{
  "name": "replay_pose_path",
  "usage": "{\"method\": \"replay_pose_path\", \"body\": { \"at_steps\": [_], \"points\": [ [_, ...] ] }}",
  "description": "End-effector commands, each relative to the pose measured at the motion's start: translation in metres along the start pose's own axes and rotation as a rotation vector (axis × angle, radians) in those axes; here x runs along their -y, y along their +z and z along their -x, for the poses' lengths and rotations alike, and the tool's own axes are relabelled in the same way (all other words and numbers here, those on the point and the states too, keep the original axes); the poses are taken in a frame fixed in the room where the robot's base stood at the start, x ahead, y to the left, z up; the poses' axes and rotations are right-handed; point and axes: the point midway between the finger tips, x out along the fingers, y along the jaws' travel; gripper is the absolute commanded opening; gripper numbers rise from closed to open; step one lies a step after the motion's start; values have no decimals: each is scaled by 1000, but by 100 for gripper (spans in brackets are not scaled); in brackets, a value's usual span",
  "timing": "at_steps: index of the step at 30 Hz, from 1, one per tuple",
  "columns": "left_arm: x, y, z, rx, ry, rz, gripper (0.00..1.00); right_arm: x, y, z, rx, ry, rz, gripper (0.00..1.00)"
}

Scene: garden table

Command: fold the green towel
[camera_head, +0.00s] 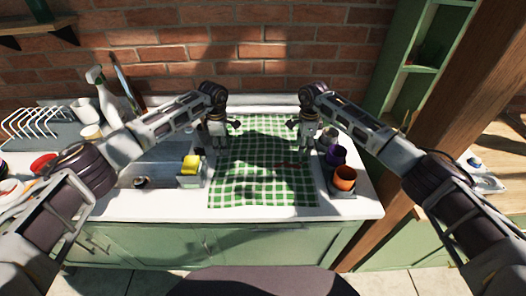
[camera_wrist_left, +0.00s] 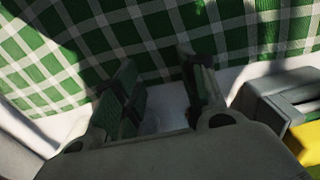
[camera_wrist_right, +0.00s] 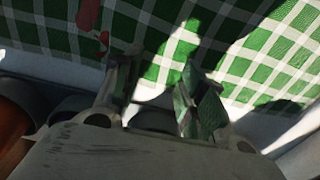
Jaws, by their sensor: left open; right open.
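The green and white checked towel (camera_head: 258,180) lies spread out on the white counter, with its near edge at the counter's front. My left gripper (camera_head: 218,150) is over the towel's left edge toward the back, open and empty. In the left wrist view the towel (camera_wrist_left: 140,40) lies beyond the open fingers (camera_wrist_left: 165,95). My right gripper (camera_head: 304,150) is over the towel's right edge toward the back, also open. In the right wrist view the towel (camera_wrist_right: 240,50) lies beyond the open fingers (camera_wrist_right: 155,90). Whether the fingertips touch the cloth I cannot tell.
A sink (camera_head: 150,172) and a caddy with a yellow sponge (camera_head: 191,164) are left of the towel. Purple and orange cups (camera_head: 345,178) stand at its right. A red item (camera_head: 292,164) lies on the towel. A spray bottle (camera_head: 100,95) and a dish rack (camera_head: 35,125) are further left.

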Motion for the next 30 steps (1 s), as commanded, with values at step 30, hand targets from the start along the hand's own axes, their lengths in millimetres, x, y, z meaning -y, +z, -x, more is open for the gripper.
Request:
{"method": "replay_pose_path", "body": {
  "at_steps": [30],
  "points": [
    [0,0,-4,-1,-1,1,38,0,0,-5,-1,0,0,38]
  ]
}}
